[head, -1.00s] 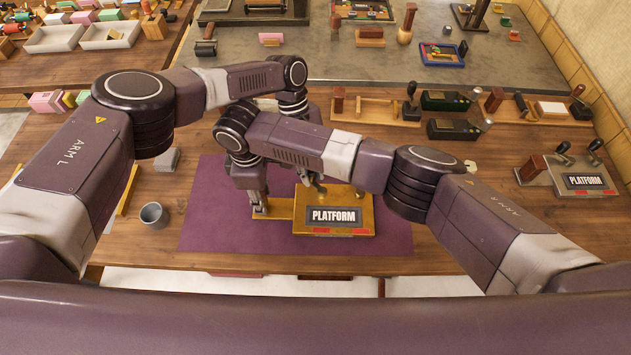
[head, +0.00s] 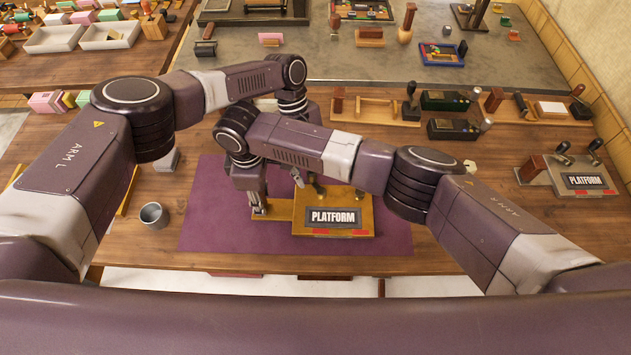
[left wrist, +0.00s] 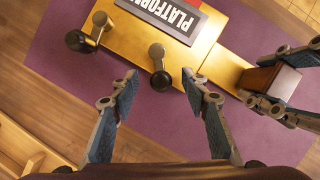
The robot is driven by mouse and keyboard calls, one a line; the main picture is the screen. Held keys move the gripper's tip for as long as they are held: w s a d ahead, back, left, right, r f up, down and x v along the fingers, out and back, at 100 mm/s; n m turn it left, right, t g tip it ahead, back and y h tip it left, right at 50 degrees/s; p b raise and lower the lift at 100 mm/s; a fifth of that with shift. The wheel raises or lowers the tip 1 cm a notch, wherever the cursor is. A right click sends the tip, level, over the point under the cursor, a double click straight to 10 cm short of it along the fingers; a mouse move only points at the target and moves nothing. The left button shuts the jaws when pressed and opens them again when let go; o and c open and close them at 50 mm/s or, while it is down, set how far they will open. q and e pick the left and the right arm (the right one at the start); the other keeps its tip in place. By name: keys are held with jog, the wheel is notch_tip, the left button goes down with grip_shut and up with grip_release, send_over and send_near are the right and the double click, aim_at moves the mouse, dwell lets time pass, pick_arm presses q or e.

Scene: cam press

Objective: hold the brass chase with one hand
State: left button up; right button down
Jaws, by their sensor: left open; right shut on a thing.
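The brass chase (head: 361,221) lies on a purple mat and holds a dark block lettered PLATFORM (head: 333,217). In the left wrist view the chase (left wrist: 128,48) has two dark round-ended levers along its edge. My right gripper (head: 259,211) is shut on the brown wooden grip (left wrist: 270,82) at the end of the chase's narrow arm. My left gripper (left wrist: 160,76) is open and empty, with one lever (left wrist: 159,66) showing between its fingertips. Whether the fingers touch it, I cannot tell. In the head view my right arm hides most of the left gripper.
The purple mat (head: 208,219) has bare room left of the chase, with a grey cup (head: 153,215) beyond it. A second PLATFORM form (head: 570,178) with levers stands at right. Wooden racks and dark boxes (head: 445,101) line the back of the bench.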

pick_arm(q)
jog(key=shift+s+f, duration=0.2)
jog(key=shift+s, duration=0.1)
jog(key=shift+w+a+r, duration=0.1)
jog(key=shift+w+r, duration=0.05)
jog(key=shift+r, duration=1.4)
jog(key=shift+w+r, duration=0.1)
jog(key=shift+r, duration=1.45)
jog(key=shift+v, duration=2.5)
jog(key=v, duration=1.2)
jog(key=shift+w, duration=0.2)
